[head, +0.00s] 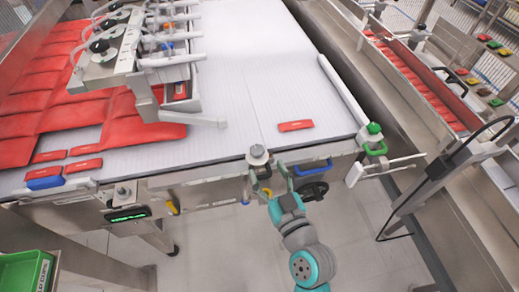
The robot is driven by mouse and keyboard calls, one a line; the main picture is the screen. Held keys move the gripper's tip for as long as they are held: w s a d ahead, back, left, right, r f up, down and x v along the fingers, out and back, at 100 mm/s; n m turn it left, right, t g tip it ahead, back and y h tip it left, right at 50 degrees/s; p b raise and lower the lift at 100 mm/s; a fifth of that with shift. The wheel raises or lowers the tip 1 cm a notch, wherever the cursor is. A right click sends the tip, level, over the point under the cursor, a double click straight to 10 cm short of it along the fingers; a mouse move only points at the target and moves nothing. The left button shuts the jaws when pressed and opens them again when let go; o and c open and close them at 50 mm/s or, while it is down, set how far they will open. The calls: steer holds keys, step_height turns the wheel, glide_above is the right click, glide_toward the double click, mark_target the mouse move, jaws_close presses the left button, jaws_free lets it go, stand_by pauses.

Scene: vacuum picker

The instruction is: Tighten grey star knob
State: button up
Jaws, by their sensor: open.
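A grey knob (258,152) stands upright at the front edge of the machine, near the middle of the picture. It looks like the grey star knob, but its lobes are too small to make out. My gripper (267,174) is open just below and in front of this knob. Its fingers point up toward the machine's edge. I cannot tell whether a finger touches the knob or its post. Another small grey knob (122,190) sits farther left along the front edge.
A green knob (374,128) and white bar stand right of my gripper. A blue handle (313,167) and black handwheel (312,190) are close by on the right. A red packet (296,126) lies on the white belt (240,75).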

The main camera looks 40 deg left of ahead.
mark_target(257, 157)
steer(key=x, duration=0.7)
steer(key=shift+w+a, duration=0.1)
steer(key=shift+a, duration=0.05)
steer(key=c, duration=1.2)
steer(key=shift+o, duration=0.2)
steer(key=shift+f+m+t+h, duration=0.15)
steer(key=shift+m+t+h, duration=0.8)
steer(key=shift+t, duration=0.1)
steer(key=shift+f+m+t+h, duration=0.2)
steer(key=shift+m+t+h, duration=0.65)
steer(key=shift+t+h, duration=0.15)
steer(key=shift+r+m+t+h, duration=0.1)
steer(key=shift+m+t+h, duration=0.4)
steer(key=shift+t+h, duration=0.05)
steer(key=o, duration=1.2)
steer(key=shift+r, duration=0.15)
steer(key=shift+c, duration=0.2)
